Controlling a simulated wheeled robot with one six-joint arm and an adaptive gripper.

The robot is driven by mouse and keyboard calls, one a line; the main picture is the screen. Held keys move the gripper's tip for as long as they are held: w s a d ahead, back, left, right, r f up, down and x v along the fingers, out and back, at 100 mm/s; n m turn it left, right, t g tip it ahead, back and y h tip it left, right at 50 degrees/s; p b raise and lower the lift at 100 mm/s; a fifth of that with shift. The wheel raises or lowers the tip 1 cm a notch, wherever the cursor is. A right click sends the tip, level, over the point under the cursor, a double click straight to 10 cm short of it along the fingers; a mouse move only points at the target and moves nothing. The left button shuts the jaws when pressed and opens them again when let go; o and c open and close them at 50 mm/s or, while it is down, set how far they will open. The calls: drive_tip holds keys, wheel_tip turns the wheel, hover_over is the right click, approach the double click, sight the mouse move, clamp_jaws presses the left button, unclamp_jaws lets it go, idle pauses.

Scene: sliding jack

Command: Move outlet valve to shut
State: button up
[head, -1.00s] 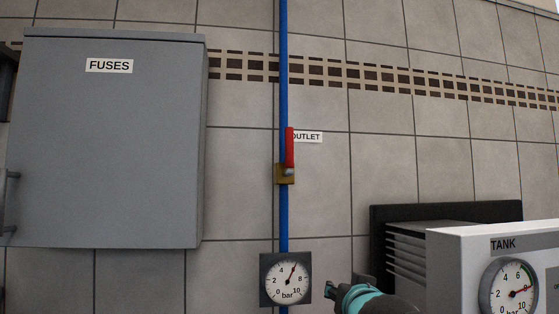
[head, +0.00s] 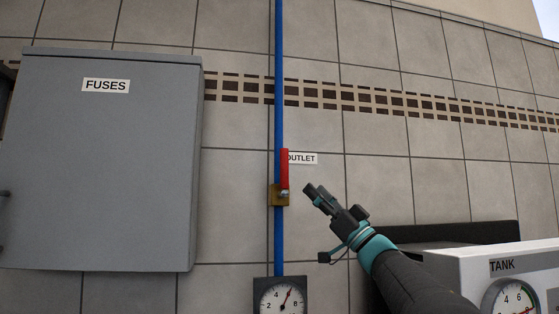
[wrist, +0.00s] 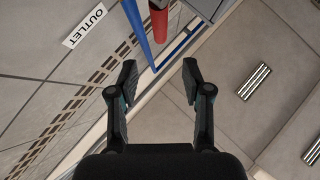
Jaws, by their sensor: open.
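The outlet valve has a red lever (head: 284,168) standing upright, in line with the blue vertical pipe (head: 279,60), above a brass body (head: 279,195). The OUTLET label (head: 302,158) is on the wall just right of the lever, which covers its first letter. My gripper (head: 312,190) is a short way right of the valve, pointing up and left, apart from the lever. In the wrist view my gripper (wrist: 160,82) is open with nothing between its fingers. The red lever (wrist: 158,20) and blue pipe (wrist: 138,32) show beyond the fingertips at the top.
A grey FUSES cabinet (head: 105,170) juts from the wall at left. A pressure gauge (head: 281,296) sits on the pipe below the valve. A white TANK unit (head: 470,270) stands at lower right, near my arm.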

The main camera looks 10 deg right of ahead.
sight(283, 159)
drive_tip(key=p+x, duration=0.3)
drive_tip(key=x, duration=1)
drive_tip(key=shift+r+p, duration=0.2)
drive_tip(key=shift+p, duration=0.2)
clamp_jaws()
drive_tip(key=shift+a, duration=0.15)
